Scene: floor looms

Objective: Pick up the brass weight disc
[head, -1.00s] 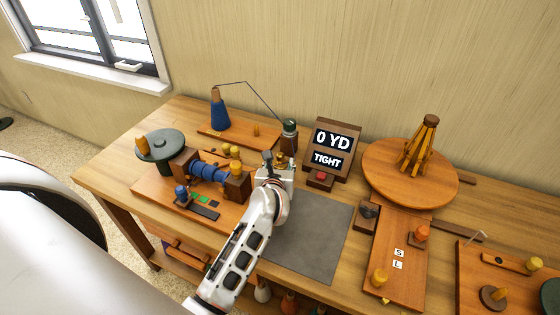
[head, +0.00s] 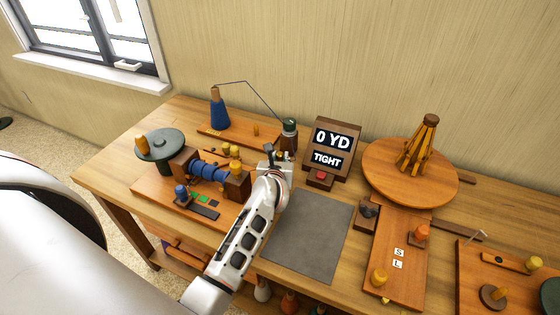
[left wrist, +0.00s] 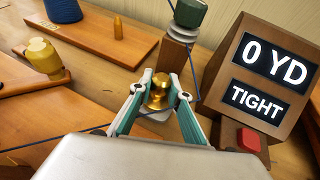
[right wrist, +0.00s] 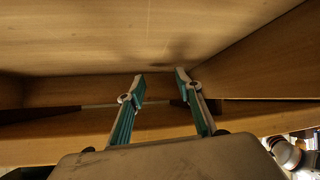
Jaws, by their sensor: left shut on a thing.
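The brass weight disc (left wrist: 158,92) is a small shiny gold piece with a knob on top, seen between the fingers of my left gripper (left wrist: 159,96) in the left wrist view. The teal-padded fingers are shut on it from both sides. In the head view my left gripper (head: 277,158) is over the table between the winder and the display, and it mostly hides the disc. My right gripper (right wrist: 160,76) is open and empty in the right wrist view, facing bare wooden panels.
The display box (head: 332,142) reading "0 YD" and "TIGHT" stands close right of my left gripper, with a red button (left wrist: 248,140). A dark green-topped post (head: 289,134) is just behind. The blue-wound winder (head: 209,172) is left. The grey mat (head: 309,236) is clear.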

